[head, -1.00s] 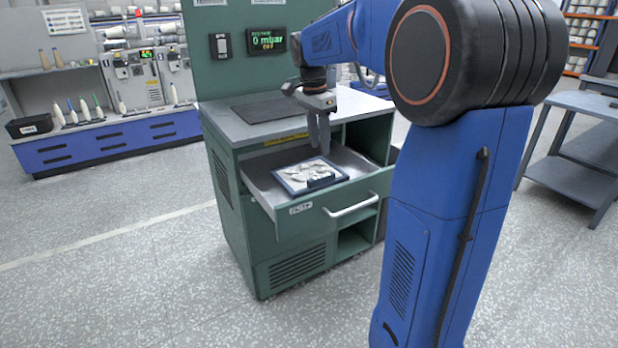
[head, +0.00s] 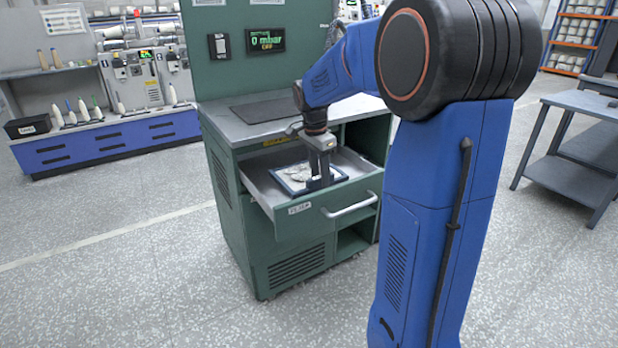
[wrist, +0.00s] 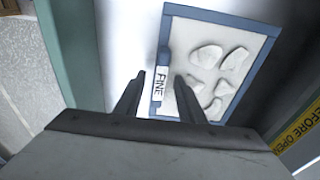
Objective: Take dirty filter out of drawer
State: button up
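The dirty filter (head: 288,181) lies flat in the open drawer (head: 265,187). It has a blue frame and a white panel with several grey-white lumps. In the wrist view the filter (wrist: 258,28) shows a raised blue grip with a white label reading "FINE". My gripper (head: 319,183) is down in the drawer at the near right side of the filter. In the wrist view my gripper (wrist: 160,92) is open, with a finger on either side of the labelled grip. The fingers hide part of the filter in the head view.
The green cabinet (head: 295,270) has a grey top with a dark mat (head: 268,109) above the drawer. The drawer's white handle (head: 350,205) sticks out in front. A grey table (head: 575,180) stands at the right. The floor at the left is clear.

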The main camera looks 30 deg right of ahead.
jog(key=shift+c, duration=0.2)
grip_shut()
